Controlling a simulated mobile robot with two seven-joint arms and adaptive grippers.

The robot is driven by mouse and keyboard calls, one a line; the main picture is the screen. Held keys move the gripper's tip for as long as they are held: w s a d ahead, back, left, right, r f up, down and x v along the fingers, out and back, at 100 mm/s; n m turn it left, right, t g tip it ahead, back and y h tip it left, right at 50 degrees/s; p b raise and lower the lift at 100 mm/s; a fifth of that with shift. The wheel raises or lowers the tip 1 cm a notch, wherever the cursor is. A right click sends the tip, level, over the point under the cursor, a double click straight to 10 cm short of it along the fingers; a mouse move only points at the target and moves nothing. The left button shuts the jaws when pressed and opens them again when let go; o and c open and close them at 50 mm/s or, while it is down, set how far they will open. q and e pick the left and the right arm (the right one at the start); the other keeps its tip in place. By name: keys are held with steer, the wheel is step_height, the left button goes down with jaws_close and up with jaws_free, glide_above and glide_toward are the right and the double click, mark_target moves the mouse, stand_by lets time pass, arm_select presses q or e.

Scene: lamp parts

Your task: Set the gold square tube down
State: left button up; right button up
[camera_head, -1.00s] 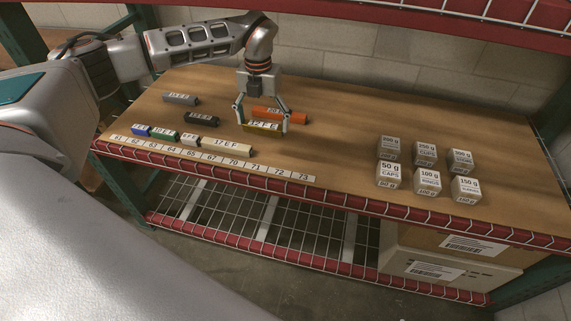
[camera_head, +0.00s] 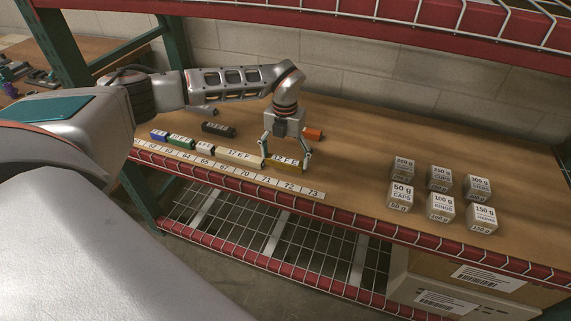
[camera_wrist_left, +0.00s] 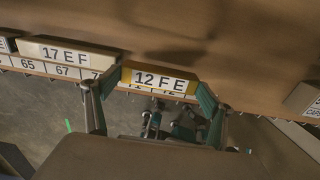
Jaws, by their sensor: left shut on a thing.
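The gold square tube (camera_head: 287,165), labelled 12 F E, is held lengthwise between the two fingers of my left gripper (camera_head: 285,157). In the left wrist view the gold tube (camera_wrist_left: 160,72) lies across between the fingertips, its label facing the camera. It is just behind the numbered strip (camera_head: 256,178), near the marks 71 and 72, in line with the cream tube (camera_head: 240,157) labelled 17 E F on its left. I cannot tell whether it touches the table. My right gripper is not in view.
Left of the cream tube stand shorter white, green and blue (camera_head: 158,135) tubes. A black tube (camera_head: 218,129), a grey tube and an orange tube (camera_head: 313,134) lie farther back. Several labelled weight boxes (camera_head: 440,207) stand at the right. The table's red front edge is close.

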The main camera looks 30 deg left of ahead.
mark_target(285, 160)
arm_select(q)
steer(key=shift+f, duration=1.35)
steer(key=shift+f, duration=0.2)
steer(key=o, duration=1.2)
steer(key=shift+c, duration=0.2)
steer(key=shift+r, duration=0.1)
